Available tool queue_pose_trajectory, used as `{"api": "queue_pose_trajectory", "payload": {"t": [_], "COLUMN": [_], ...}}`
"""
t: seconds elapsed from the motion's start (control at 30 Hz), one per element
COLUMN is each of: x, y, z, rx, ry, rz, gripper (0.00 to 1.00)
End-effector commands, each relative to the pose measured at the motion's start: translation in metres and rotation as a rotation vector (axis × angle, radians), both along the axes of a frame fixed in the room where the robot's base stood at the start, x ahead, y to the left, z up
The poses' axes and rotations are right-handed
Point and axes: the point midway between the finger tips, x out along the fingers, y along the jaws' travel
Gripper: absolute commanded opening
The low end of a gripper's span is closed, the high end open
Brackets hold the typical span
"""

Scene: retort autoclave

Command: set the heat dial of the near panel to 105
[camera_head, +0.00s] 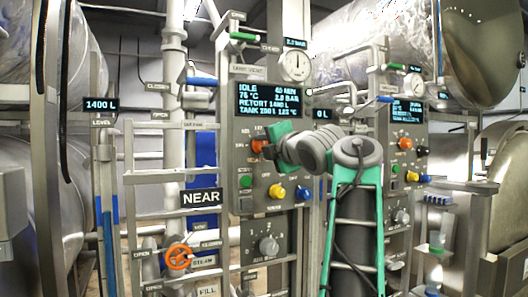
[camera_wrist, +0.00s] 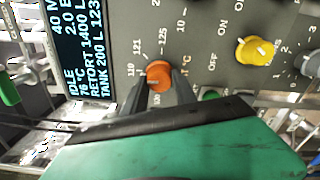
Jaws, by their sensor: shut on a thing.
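The near panel (camera_head: 245,190) is a grey upright board beside the NEAR sign (camera_head: 201,198). Its heat dial is an orange knob (camera_wrist: 158,75) with a °C scale around it; it also shows in the head view (camera_head: 258,146). My gripper (camera_wrist: 159,92) is shut on the orange knob, one dark finger at each side. In the head view my green gripper (camera_head: 268,146) covers part of the dial's right side. Scale marks 110, 121 and 125 show in the wrist view; the fingers hide the lower part, and the pointer's setting cannot be told.
The panel's display (camera_head: 269,98) reads IDLE and 76 °C. A yellow knob (camera_head: 276,191), a blue knob (camera_head: 304,194) and a grey dial (camera_head: 268,246) sit below the heat dial. A second panel (camera_head: 408,150) stands at right. Rails and pipes run in front at left.

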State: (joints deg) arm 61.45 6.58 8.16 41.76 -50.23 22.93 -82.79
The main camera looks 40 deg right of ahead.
Motion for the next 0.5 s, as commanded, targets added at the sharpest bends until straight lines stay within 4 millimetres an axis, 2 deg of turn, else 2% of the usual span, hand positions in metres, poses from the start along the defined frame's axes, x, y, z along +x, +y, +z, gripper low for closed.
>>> {"api": "queue_pose_trajectory", "payload": {"t": [0.5], "x": [0.0001], "y": [-0.0008], "z": [-0.003], "rx": [-0.452], "ry": [0.134], "rz": [0.001], "gripper": [0.0]}}
